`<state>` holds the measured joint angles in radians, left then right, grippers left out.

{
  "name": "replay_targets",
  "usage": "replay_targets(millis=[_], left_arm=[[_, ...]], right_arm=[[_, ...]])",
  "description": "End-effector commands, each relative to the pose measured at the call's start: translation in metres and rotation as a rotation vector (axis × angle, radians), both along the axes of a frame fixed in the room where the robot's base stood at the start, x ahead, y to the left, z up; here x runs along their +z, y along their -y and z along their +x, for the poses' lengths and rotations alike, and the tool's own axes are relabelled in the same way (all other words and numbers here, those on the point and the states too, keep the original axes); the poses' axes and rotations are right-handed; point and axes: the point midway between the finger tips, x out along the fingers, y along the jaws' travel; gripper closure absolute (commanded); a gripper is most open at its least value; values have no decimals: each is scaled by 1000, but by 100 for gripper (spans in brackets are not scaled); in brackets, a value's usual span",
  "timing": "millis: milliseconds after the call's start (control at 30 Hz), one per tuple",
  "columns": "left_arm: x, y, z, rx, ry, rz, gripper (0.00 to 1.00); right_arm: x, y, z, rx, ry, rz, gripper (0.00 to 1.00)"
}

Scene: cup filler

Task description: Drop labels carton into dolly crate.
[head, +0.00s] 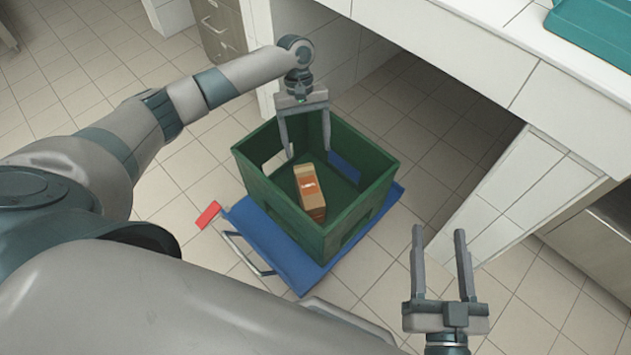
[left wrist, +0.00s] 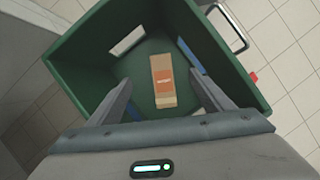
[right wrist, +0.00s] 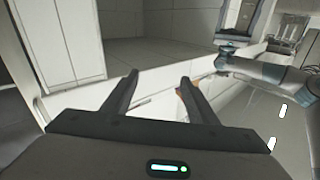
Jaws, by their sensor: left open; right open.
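The labels carton (head: 310,187), brown with an orange label, is inside the green dolly crate (head: 275,203) and appears to lie on its floor. It also shows in the left wrist view (left wrist: 163,82), beyond the fingers and apart from them. The crate stands on a blue dolly (head: 262,238). My left gripper (head: 308,152) is open and empty, its fingers reaching down over the far side of the crate. My right gripper (head: 439,235) is open and empty, to the right of the crate and clear of it.
A white counter (head: 470,45) with a teal tray (head: 600,38) stands at the upper right. The dolly's metal handle (head: 248,255) sticks out at the left, near a red piece (head: 208,214). Tiled floor lies open around the dolly.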

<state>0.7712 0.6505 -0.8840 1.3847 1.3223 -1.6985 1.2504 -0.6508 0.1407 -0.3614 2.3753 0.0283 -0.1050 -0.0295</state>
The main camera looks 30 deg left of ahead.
Motion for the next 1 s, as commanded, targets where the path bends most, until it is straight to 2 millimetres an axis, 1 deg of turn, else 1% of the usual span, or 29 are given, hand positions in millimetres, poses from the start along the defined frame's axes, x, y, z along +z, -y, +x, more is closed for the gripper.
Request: replay_targets(millis=[33, 100, 267, 500, 600, 733, 1000], left_arm=[[11, -3, 3, 1, 2, -1, 27], [24, -6, 7, 1, 2, -1, 27], [53, -14, 16, 2, 2, 0, 27], [92, -25, 29, 2, 2, 0, 27], [103, -28, 32, 1, 0, 0, 27], [111, -30, 35, 0, 1, -1, 27], [114, -31, 36, 0, 0, -1, 27]], right_arm=[[-4, 2, 1, -1, -36, -12, 47], [-14, 3, 2, 0, -87, -28, 47], [-37, 8, 0, 3, -208, -65, 47], [-66, 16, -7, 6, -368, -112, 47], [-74, 19, -10, 7, -412, -123, 47], [-80, 21, -13, 7, -446, -132, 47], [-83, 22, -14, 8, -461, -137, 47]])
